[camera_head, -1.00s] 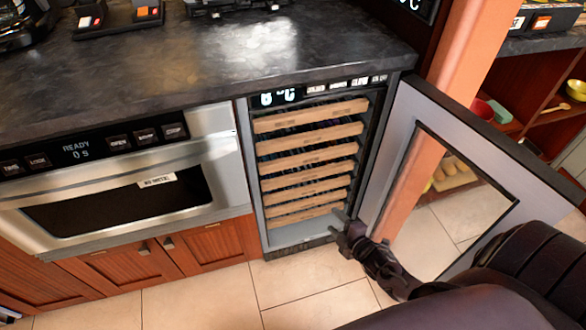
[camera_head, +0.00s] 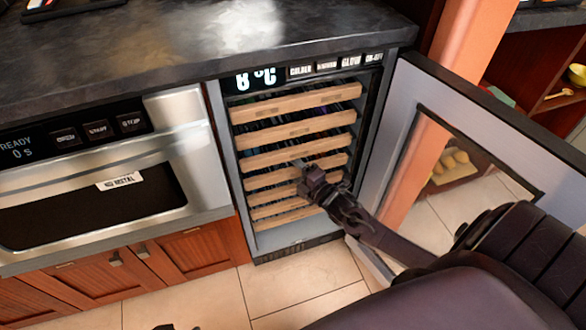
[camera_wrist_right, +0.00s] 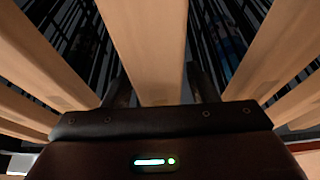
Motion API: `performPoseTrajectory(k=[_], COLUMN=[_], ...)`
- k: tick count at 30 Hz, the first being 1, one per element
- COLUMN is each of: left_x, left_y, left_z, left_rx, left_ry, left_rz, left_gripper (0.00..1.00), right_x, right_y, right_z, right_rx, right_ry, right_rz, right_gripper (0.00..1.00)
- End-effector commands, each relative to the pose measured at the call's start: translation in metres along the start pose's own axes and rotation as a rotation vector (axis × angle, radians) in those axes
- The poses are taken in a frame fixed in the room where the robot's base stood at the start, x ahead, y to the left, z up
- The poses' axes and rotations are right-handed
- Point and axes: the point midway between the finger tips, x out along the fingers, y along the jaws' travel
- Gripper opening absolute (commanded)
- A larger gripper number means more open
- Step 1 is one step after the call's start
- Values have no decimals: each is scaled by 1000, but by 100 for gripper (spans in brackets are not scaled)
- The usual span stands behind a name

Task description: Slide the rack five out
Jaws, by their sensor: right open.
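The open cooler cabinet holds a stack of several pale wooden rack fronts (camera_head: 290,128). My right gripper (camera_head: 299,164) is open in front of the racks at mid-height and hides part of the fronts there. In the right wrist view, a wooden rack front (camera_wrist_right: 150,45) runs between the two dark fingers (camera_wrist_right: 160,88), one finger on each side. I cannot tell whether the fingers touch it, nor surely which rack in the stack it is. All the racks look pushed in. My left gripper is not clearly in view.
The cooler's glass door (camera_head: 460,140) stands open to the right, close to my right arm. A steel microwave drawer (camera_head: 110,180) is at the left under the dark countertop (camera_head: 180,40). Tiled floor (camera_head: 290,285) in front is clear. A small dark shape at the bottom edge is cut off.

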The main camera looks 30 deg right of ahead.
Motion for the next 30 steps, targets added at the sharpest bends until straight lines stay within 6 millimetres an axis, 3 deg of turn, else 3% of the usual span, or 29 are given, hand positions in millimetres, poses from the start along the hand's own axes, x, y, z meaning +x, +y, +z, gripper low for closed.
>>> performPoseTrajectory(k=[8, 20, 30], left_x=[0, 0, -3], left_y=[1, 1, 0], left_z=[-1, -1, 0], left_rx=[1, 1, -1], left_ry=[7, 5, -7], left_rz=[1, 1, -2], left_gripper=[36, 36, 36], right_x=[2, 2, 1], right_y=[0, 0, 0], right_z=[0, 0, -7], right_rx=[1, 1, 2], right_ry=[-1, -1, 0], right_rz=[-2, -2, -3], right_gripper=[53, 0, 0])
